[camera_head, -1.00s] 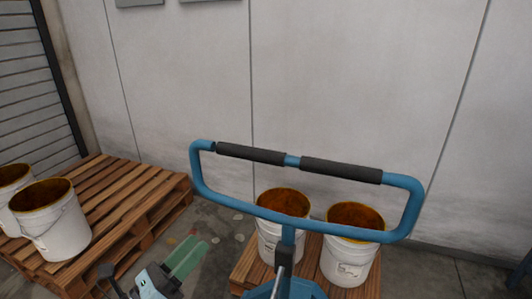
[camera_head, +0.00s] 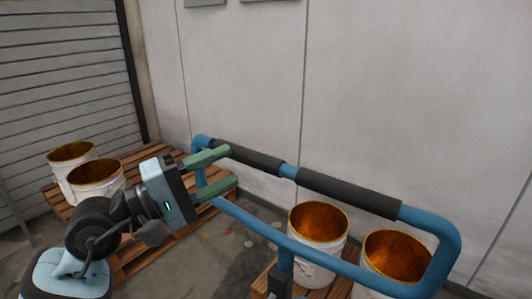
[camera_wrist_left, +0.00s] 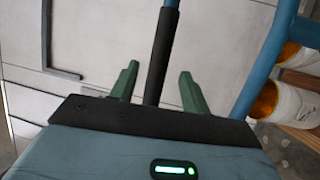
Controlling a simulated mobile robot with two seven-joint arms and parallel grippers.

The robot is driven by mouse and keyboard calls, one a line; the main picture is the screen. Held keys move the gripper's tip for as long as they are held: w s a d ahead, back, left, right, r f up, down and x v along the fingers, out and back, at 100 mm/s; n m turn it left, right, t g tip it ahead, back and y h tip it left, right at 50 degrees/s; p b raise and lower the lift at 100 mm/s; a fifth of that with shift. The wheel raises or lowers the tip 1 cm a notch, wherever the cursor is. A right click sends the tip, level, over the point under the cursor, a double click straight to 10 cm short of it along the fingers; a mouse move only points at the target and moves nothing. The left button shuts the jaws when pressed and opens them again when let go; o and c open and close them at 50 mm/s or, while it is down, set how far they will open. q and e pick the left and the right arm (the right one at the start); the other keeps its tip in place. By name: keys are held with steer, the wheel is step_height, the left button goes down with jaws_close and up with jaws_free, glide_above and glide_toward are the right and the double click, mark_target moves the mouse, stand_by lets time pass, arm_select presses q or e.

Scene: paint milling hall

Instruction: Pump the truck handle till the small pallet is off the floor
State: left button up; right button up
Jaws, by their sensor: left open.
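The truck handle is a blue tube loop (camera_head: 440,240) with black grips (camera_head: 345,192) along its top bar. The small pallet (camera_head: 262,284) shows only in part behind the handle, under white buckets; its gap to the floor cannot be seen. My left gripper (camera_head: 233,167), with green fingers, is open at the left end of the top bar. In the left wrist view the black grip (camera_wrist_left: 166,42) runs between the two open fingers (camera_wrist_left: 159,72), apparently untouched; how deep it sits is unclear. My right gripper is out of view.
Two buckets of orange-brown paint (camera_head: 318,225) (camera_head: 397,257) stand on the small pallet. A larger wooden pallet (camera_head: 130,255) with two more buckets (camera_head: 95,180) is at the left. A pale wall (camera_head: 420,90) and a shutter (camera_head: 60,75) close the back.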

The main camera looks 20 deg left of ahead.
mark_target(239, 160)
arm_select(q)
steer(key=shift+a, duration=0.1)
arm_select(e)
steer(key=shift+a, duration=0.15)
arm_select(q)
steer(key=shift+w+r, duration=0.1)
steer(key=shift+r, duration=0.05)
steer(key=shift+w+d+r, duration=0.15)
steer(key=shift+w+d, duration=0.15)
steer(key=p+x, duration=0.2)
steer(key=x, duration=0.4)
steer(key=shift+w+d, duration=0.25)
steer(key=shift+d, duration=0.05)
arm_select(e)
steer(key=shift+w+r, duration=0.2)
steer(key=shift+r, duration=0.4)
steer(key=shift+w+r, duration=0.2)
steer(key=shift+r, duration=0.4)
arm_select(q)
jaws_close()
